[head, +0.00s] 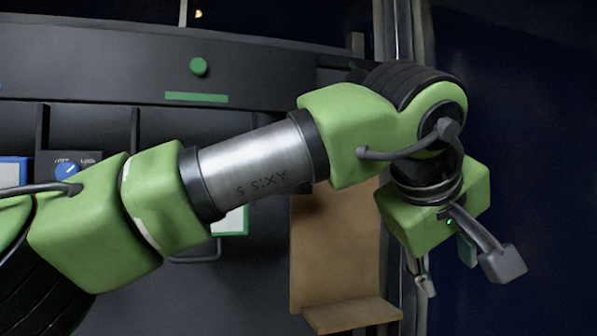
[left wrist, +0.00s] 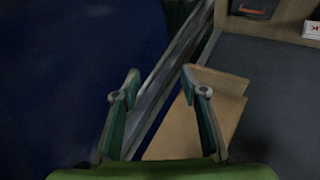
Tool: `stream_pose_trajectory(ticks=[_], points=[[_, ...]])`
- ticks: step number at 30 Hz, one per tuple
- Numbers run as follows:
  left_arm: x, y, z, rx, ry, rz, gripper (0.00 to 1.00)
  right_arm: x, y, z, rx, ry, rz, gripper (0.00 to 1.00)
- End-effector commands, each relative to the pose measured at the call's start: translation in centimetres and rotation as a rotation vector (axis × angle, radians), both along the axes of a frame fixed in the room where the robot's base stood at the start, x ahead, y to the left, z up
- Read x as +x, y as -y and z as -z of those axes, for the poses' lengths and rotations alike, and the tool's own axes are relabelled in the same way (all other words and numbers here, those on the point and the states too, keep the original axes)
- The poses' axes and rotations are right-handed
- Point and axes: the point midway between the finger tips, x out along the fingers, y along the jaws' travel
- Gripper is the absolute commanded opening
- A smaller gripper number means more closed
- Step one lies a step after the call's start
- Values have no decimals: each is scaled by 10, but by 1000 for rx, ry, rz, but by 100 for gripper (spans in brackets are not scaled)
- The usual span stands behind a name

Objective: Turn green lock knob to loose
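A round green knob (head: 198,67) sits on the upper dark panel in the head view, above a green strip (head: 196,97). I see no lock or loose marks on it and cannot tell whether it is the lock knob. My left arm hides much of the panel below. My left gripper (head: 446,268) hangs at the right, well right of and below the knob, touching nothing visible. In the left wrist view its two fingers (left wrist: 160,84) stand apart with nothing between them. No green knob shows in the left wrist view. My right gripper is not in view.
A green-edged white panel (head: 235,222) shows partly below my arm. A wooden board with a ledge (head: 352,315) stands beside a metal rail (head: 403,30). A dark blue wall (head: 540,130) fills the right side.

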Motion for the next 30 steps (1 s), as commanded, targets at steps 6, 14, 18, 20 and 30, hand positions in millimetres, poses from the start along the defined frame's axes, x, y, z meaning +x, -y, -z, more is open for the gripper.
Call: stream_pose_trajectory(ticks=[6, 14, 18, 20, 30], points=[[4, -111, -121, 310, 331, -317, 40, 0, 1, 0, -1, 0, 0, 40], [-18, -167, -178, 425, 433, -495, 40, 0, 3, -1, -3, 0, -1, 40], [-5, -172, -174, 430, 432, -500, 40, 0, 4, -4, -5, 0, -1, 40], [5, -174, -170, 428, 432, -499, 40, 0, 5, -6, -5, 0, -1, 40], [70, -188, -144, 427, 430, -497, 40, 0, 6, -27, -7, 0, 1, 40]])
